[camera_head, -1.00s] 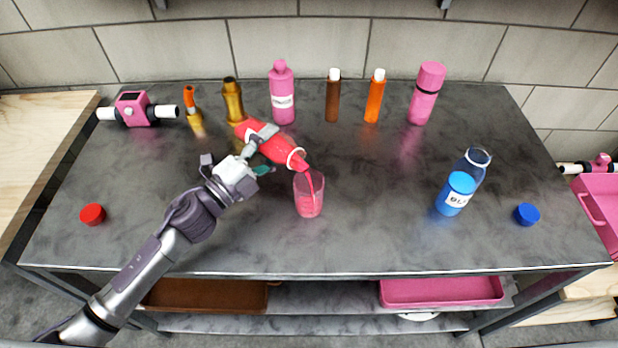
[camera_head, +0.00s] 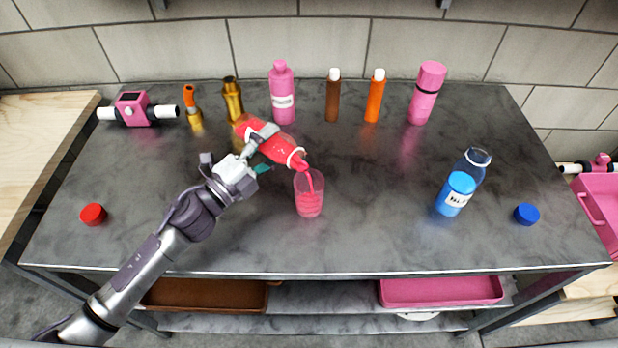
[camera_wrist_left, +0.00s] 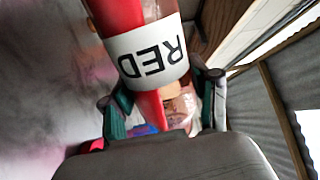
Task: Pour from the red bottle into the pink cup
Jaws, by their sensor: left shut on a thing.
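The red bottle (camera_head: 284,148) is held tilted, its mouth down to the right, above the pink cup. My left gripper (camera_head: 262,143) is shut around the bottle's body. In the left wrist view the bottle's white label reading RED (camera_wrist_left: 149,52) shows between the fingers of my left gripper (camera_wrist_left: 165,108). The clear pink cup (camera_head: 309,194) stands upright on the grey table, with pink-red liquid in it. A thin red stream runs from the bottle's mouth into the cup. My right gripper is not in view.
Behind stand a pink bottle (camera_head: 282,92), a brown bottle (camera_head: 333,96), an orange bottle (camera_head: 375,96) and a pink flask (camera_head: 427,93). A blue bottle (camera_head: 456,193) stands at right before a clear glass (camera_head: 474,165). A red cap (camera_head: 93,214) lies at left.

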